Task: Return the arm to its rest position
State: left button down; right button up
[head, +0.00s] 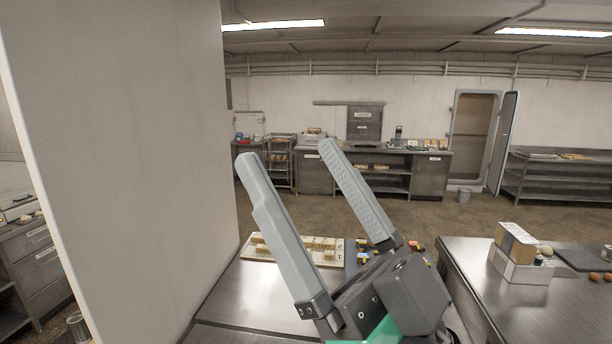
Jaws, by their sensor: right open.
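My right gripper (284,157) is raised large in the middle of the head view. Its two long grey fingers stand wide apart, point up and to the left, and hold nothing between them. It is above the steel worktop (262,290), seen in front of the far counters. My left gripper does not show.
A tray of pale blocks (328,250) and small coloured items (363,257) lie on the worktop behind my gripper. On the right counter (466,256) are a white box (518,268) and brown eggs (594,277). A tall pale panel (130,150) stands close on the left.

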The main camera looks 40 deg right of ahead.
jog(key=shift+r, duration=0.15)
notch_tip(320, 180, up, 17)
jog(key=p, duration=1.7)
jog(key=shift+f+y, duration=0.2)
jog(key=shift+y, duration=0.1)
